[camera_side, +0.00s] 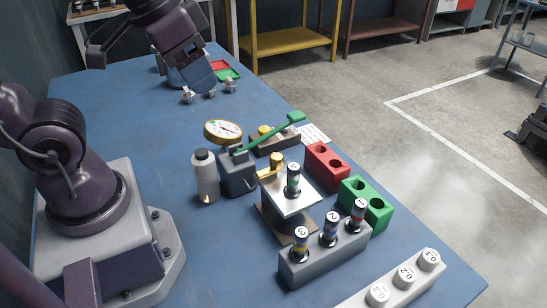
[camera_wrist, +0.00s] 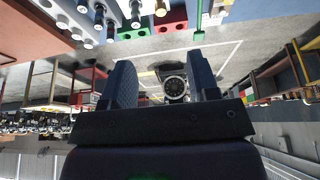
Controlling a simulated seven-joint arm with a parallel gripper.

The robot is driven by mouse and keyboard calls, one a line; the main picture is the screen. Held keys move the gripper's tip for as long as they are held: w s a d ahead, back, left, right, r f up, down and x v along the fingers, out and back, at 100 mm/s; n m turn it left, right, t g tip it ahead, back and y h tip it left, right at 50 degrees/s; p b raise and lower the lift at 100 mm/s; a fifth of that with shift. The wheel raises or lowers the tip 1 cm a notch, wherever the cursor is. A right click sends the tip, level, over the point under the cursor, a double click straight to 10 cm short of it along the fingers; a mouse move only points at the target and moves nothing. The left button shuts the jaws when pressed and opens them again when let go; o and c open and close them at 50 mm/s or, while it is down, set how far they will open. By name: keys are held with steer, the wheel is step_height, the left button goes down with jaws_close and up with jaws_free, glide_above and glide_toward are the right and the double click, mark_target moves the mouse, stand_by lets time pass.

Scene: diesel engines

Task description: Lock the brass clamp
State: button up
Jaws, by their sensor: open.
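The brass clamp (camera_side: 270,166) is a small yellow metal piece at the back left of a fixture with a pale metal plate (camera_side: 285,203). A black-and-white injector (camera_side: 293,180) stands upright at the plate, beside the clamp. I cannot tell the clamp's exact lever position.
A grey pump with a green lever (camera_side: 270,134), a dial gauge (camera_side: 223,131) and a bottle (camera_side: 205,177) stand left of and behind the fixture. Red (camera_side: 327,166) and green (camera_side: 366,203) blocks and a grey injector rack (camera_side: 325,257) stand close right and front.

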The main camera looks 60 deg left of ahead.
mark_target(277, 156)
steer(key=w+f+m+g, duration=0.4)
steer(key=w+f+m, duration=0.4)
steer(key=w, duration=0.5)
steer(key=shift+n, duration=0.6)
steer(key=f, duration=1.3)
steer(key=shift+w+d+f, duration=0.1)
steer(key=shift+w+d, duration=0.05)
steer(key=shift+d, duration=0.2)
steer(key=c, duration=0.9)
